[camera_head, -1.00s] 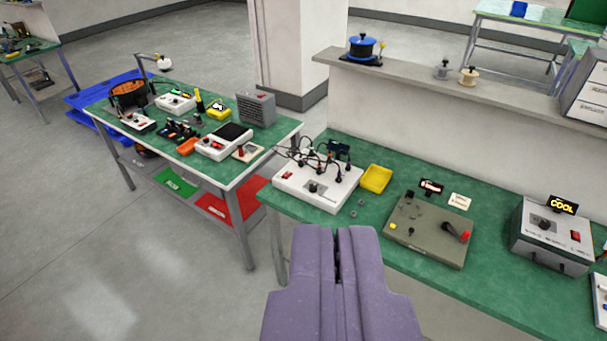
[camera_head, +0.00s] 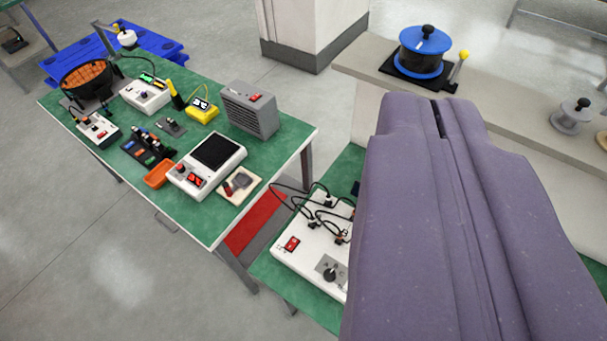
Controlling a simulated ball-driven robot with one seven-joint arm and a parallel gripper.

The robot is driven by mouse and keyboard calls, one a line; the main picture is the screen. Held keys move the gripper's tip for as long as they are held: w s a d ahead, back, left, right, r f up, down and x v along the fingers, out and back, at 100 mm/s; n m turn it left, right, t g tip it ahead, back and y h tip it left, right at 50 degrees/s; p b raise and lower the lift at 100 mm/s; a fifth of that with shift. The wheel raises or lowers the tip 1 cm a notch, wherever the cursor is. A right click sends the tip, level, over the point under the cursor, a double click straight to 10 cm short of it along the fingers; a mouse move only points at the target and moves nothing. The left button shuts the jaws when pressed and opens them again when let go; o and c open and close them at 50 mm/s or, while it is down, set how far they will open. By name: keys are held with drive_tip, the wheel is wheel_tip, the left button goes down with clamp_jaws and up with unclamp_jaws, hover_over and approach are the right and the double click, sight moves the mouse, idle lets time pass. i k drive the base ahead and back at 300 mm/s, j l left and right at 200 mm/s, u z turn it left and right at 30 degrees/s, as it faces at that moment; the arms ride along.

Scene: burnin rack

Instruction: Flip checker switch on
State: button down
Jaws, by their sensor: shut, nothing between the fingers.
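My gripper (camera_head: 437,103) is purple, shut and empty. It fills the right part of the view, its tips up near the back ledge and over none of the switches. On the left table a white box with a dark screen (camera_head: 218,150) has a red switch (camera_head: 195,180) on its front panel. A white box with black leads (camera_head: 305,270) on the nearer bench has a red switch (camera_head: 292,243) and a dark knob; my gripper hides its right side. No readable label tells which one is the checker, and the switch positions are too small to tell.
The left table also holds a grey vented box (camera_head: 250,112), a yellow meter (camera_head: 202,110), an orange tray (camera_head: 159,174) and a black pan (camera_head: 87,80). A blue-topped spool (camera_head: 425,45) stands on the ledge. A gap separates the two tables; the floor at left is clear.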

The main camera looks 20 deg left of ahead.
sight(293, 242)
drive_tip(key=i+j, duration=0.2)
drive_tip(key=i, duration=0.3)
drive_tip(key=i+j+z, duration=0.1)
drive_tip(key=i, duration=0.4)
